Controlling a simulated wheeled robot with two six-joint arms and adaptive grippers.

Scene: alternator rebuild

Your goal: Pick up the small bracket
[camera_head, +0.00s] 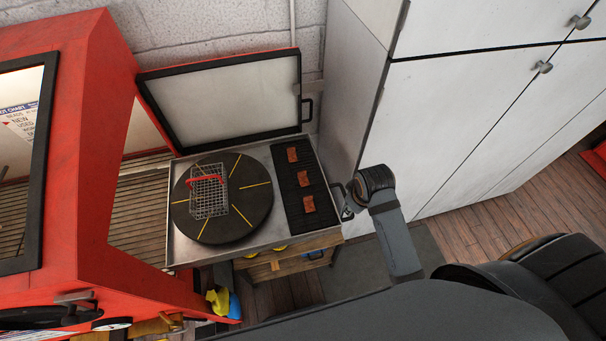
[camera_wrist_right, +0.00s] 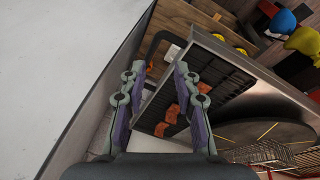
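Three small rust-brown pieces lie in a row on a black ribbed mat; the far one (camera_head: 292,154), middle one (camera_head: 303,178) and near one (camera_head: 309,204) look alike, and I cannot tell which is the small bracket. They also show beyond my right fingers in the right wrist view (camera_wrist_right: 173,114). My right gripper (camera_wrist_right: 157,72) is open and empty, with its fingers spread above the cabinet's edge and handle. In the head view it is at the right of the mat, mostly hidden by my wrist. My left gripper is not in view.
The mat (camera_head: 322,216) lies in a metal cabinet top beside a black turntable (camera_head: 262,203) carrying a wire basket (camera_head: 210,212) with a red handle. The open lid (camera_head: 225,100) stands behind. A black side handle (camera_wrist_right: 152,44) and white cupboards (camera_head: 450,120) are close to my right gripper.

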